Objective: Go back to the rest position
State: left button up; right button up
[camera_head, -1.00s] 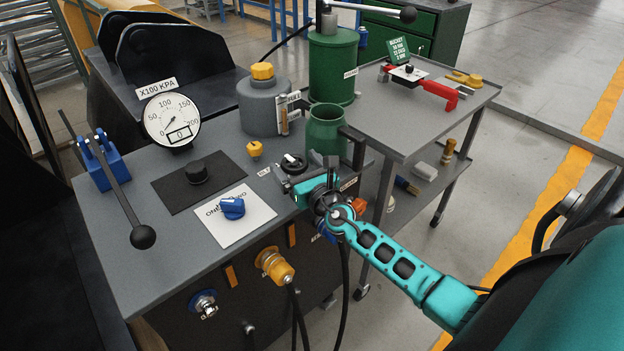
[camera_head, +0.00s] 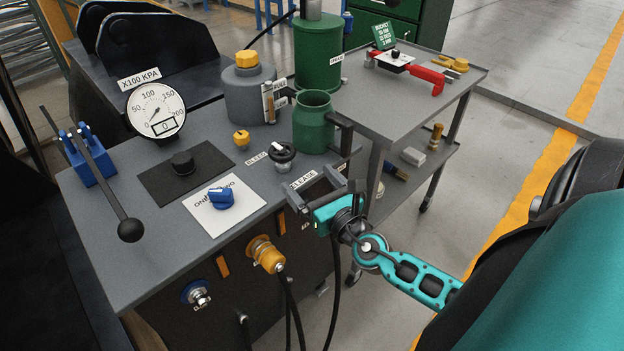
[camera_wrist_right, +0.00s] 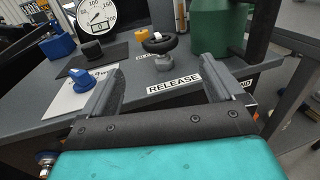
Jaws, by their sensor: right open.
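My right gripper (camera_head: 313,189) is open and empty, off the front right edge of the grey bench (camera_head: 120,262). In the right wrist view its two fingers (camera_wrist_right: 157,90) stand wide apart with nothing between them. Ahead of it are the black bleed handwheel (camera_head: 282,152), which also shows in the right wrist view (camera_wrist_right: 160,42), and the RELEASE label (camera_head: 303,179). The fingers look apart from both. My left gripper is not in view.
A pressure gauge (camera_head: 156,110), a blue selector knob (camera_head: 221,198), a lever (camera_head: 110,190) and a green cup (camera_head: 313,122) stand on the bench. A yellow coupler with hoses (camera_head: 266,254) is on its front. A grey cart (camera_head: 408,112) stands right. Floor is clear farther right.

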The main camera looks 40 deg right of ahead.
jog(key=shift+f, duration=0.1)
dwell(0.3)
jog(key=s+a+f+m+g+y, duration=0.2)
jog(key=s+a+f+m, duration=0.4)
jog(key=m, duration=1)
jog(key=s+a+f+m+g+y, duration=0.2)
jog(key=s+a+f+m+g, duration=0.3)
jog(key=a+m, duration=0.4)
jog(key=s+f+m, duration=0.1)
jog(key=m, duration=0.5)
jog(key=shift+s+a+m+y+p, duration=0.2)
jog(key=shift+a+m+y+p, duration=0.1)
jog(key=shift+m+p, duration=0.1)
